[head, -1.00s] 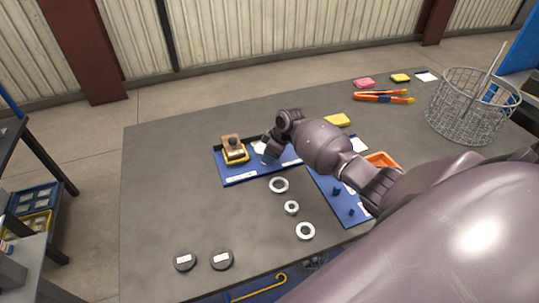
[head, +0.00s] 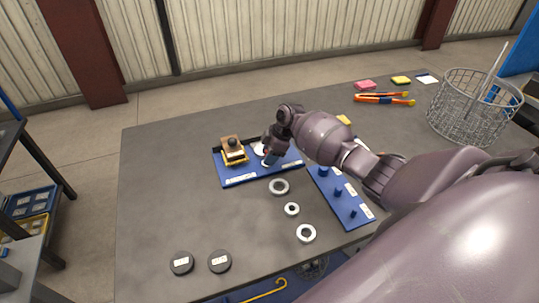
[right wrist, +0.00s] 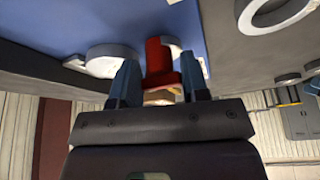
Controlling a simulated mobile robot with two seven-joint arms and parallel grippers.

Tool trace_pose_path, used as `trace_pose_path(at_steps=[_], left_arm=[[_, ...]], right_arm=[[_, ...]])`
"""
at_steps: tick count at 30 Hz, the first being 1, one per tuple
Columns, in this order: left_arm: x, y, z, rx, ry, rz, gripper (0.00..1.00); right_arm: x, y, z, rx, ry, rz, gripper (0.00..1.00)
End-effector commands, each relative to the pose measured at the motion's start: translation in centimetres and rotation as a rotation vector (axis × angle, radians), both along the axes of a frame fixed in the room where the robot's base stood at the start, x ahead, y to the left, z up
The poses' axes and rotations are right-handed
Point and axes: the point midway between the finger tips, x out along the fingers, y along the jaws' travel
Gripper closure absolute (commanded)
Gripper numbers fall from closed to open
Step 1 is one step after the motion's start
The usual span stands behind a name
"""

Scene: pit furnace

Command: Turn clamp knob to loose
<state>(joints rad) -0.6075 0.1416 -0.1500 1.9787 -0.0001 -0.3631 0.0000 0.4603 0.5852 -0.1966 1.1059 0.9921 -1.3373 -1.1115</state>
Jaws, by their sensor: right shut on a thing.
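The clamp knob (right wrist: 158,58) shows in the right wrist view as a red piece between the blue-grey fingers of my right gripper (right wrist: 155,80). The gripper is shut on it. In the head view my right gripper (head: 269,157) is over the right part of the blue board (head: 240,178), beside a white round piece (head: 260,149). The gripper hides most of the knob there, so its turn position cannot be read. A yellow block-like fixture with a dark round top (head: 233,152) stands on the board's left part. My left gripper is not in view.
A blue peg board (head: 345,205) is to the right, partly under my arm. Two dark discs (head: 181,263) lie at the front left. A wire basket (head: 470,110) stands at the right. The table's left side is clear.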

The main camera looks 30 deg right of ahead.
Motion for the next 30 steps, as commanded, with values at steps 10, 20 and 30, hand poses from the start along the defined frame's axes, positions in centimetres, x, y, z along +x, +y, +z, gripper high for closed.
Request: trace_pose_path(at_steps=[10,20,30], left_arm=[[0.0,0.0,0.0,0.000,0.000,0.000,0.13],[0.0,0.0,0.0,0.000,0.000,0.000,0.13],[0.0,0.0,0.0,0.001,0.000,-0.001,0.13]], right_arm=[[0.1,0.0,0.1,-0.001,-0.002,0.000,0.48],[-0.1,-0.4,1.0,-0.002,-0.002,-0.001,0.48],[-1.2,-2.4,6.4,-0.003,-0.003,-0.001,0.48]])
